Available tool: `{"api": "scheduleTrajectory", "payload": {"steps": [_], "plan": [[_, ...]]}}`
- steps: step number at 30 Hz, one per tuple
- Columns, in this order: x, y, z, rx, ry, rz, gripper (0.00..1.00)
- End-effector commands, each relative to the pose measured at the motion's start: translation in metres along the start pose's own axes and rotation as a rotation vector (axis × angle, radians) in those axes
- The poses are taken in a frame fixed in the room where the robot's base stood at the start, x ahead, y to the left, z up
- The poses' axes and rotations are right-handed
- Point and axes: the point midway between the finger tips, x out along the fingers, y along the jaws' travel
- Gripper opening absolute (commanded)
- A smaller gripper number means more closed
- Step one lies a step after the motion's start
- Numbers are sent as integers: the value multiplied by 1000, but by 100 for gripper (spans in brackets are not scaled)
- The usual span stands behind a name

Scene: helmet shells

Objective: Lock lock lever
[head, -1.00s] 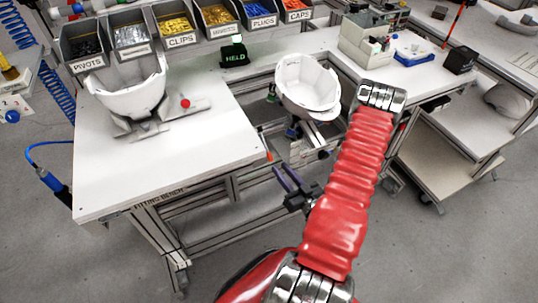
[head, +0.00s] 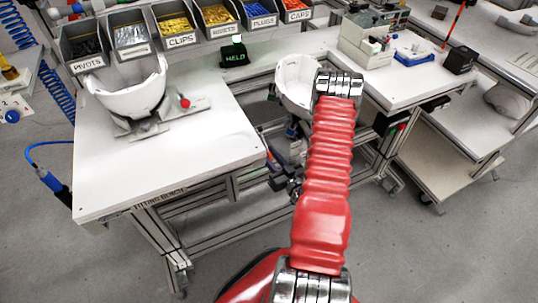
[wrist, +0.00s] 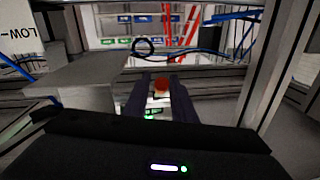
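In the wrist view a red knob (wrist: 161,86), which looks like a lever's end, shows between the two dark fingers of my gripper (wrist: 161,78). The fingers are apart; I cannot tell whether the knob is between the tips or beyond them. In the head view my gripper (head: 273,160) is low beside the bench, below the right white helmet shell (head: 292,80). My arm hides part of that shell and its mount. Another white shell (head: 128,98) sits in a metal fixture on the left bench, with a red-knobbed lever (head: 184,103) beside it.
The fitting bench (head: 130,180) has a clear front top. Labelled bins (head: 180,27) line its back, next to a black HELD box (head: 234,55). Metal frame posts (wrist: 272,75) stand close at right in the wrist view, with a grey block (wrist: 85,80) at left.

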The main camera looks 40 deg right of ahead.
Motion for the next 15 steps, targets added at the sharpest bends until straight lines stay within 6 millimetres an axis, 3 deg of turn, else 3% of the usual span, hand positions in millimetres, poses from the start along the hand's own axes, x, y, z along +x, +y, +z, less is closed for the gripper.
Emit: {"api": "scheduleTrajectory", "payload": {"steps": [5, 15], "plan": [[0, 0, 0, 0, 0, 0, 23], [0, 0, 0, -1, 0, 1, 0]]}}
